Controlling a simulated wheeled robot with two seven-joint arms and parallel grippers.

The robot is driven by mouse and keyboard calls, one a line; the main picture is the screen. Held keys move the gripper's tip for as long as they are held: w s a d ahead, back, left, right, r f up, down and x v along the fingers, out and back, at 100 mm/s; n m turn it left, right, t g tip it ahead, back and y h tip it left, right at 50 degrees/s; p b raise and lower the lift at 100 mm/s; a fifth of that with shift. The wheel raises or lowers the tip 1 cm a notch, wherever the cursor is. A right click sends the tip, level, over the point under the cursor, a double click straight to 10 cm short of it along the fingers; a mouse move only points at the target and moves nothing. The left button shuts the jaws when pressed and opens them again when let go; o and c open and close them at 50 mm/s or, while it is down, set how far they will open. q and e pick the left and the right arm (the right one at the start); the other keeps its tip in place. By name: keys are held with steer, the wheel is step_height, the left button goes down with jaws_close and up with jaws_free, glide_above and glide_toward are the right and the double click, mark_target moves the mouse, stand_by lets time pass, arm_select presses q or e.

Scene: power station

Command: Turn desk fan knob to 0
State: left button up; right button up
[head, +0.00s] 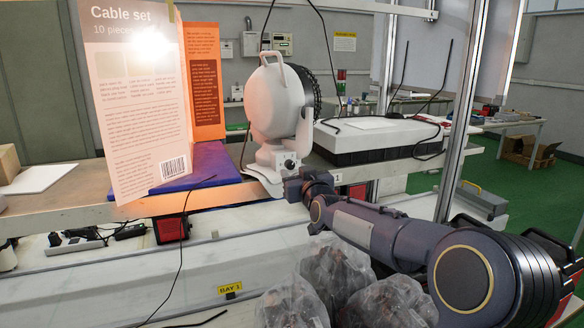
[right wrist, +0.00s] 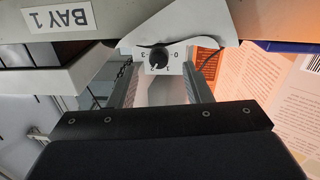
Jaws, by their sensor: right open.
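A white desk fan (head: 273,105) stands upright on the shelf near the middle of the head view, its dark grille facing right. On its base is a small black knob (head: 290,163) with a printed scale. In the right wrist view, which shows the fan upside down, the black knob (right wrist: 159,55) sits between the finger lines, beyond the tips; a 0 is printed beside it. Its exact setting is too small to tell. My right gripper (right wrist: 161,72) is open and empty, pointing at the knob; in the head view it is just right of the fan base. My left gripper is not in view.
Clear bags (head: 345,275) lie below my right arm.

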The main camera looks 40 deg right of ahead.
mark_target(291, 167)
steer(key=p+x, duration=0.1)
steer(key=x, duration=0.2)
steer(key=shift+s+d, duration=0.1)
steer(key=shift+w, duration=0.3)
steer(key=shift+s, duration=0.1)
steer(key=shift+c, duration=0.2)
jaws_close()
